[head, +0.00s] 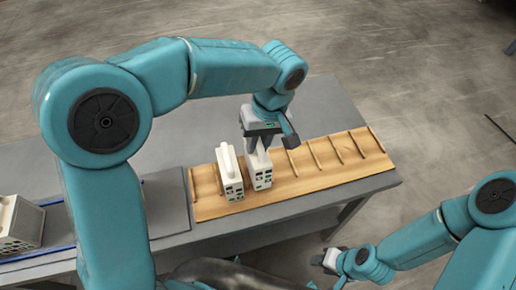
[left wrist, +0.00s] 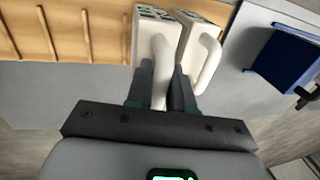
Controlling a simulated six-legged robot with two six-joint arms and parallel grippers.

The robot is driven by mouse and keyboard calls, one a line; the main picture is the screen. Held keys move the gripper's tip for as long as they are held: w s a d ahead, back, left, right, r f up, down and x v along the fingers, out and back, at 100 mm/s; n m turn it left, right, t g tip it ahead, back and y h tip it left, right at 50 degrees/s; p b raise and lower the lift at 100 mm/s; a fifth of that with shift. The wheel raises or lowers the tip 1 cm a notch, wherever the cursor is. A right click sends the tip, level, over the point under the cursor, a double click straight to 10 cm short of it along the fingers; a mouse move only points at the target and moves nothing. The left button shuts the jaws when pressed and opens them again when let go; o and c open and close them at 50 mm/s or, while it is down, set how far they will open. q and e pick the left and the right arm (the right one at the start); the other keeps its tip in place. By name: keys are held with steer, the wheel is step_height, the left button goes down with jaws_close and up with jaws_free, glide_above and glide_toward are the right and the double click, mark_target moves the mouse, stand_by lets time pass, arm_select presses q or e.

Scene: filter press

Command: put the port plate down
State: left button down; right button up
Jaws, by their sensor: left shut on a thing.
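The port plate (head: 260,170) is a white block with small dark and green ports on its face and a loop handle. My left gripper (head: 258,146) is above it, shut on its handle, which shows between the fingers in the left wrist view (left wrist: 161,62). The plate is upright at the slatted wooden rack (head: 318,165); I cannot tell whether its bottom touches the wood. A second, similar white plate (head: 229,175) stands just left of it in the rack, close beside it. My right gripper (head: 328,260) is low at the right, away from the rack; its finger opening is unclear.
The rack lies on a grey table (head: 330,105), with several empty slots right of the held plate. Another white ported block (head: 18,222) sits at the far left by blue rails (head: 40,254). A blue object (left wrist: 287,60) shows in the left wrist view.

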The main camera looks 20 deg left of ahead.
arm_select(q)
steer(key=shift+f, duration=1.65)
steer(key=shift+w+f, duration=0.1)
steer(key=shift+f, duration=0.15)
steer(key=c, duration=1)
jaws_free()
steer(key=shift+r, duration=0.15)
steer(key=r, duration=0.4)
steer(key=d+r, duration=0.1)
steer(key=r, duration=0.3)
steer(key=w+r, duration=0.1)
steer(key=r, duration=0.3)
steer(key=shift+w+d+p, duration=0.1)
steer(key=shift+d+p, duration=0.25)
steer(key=shift+d, duration=0.05)
steer(key=shift+f, duration=0.1)
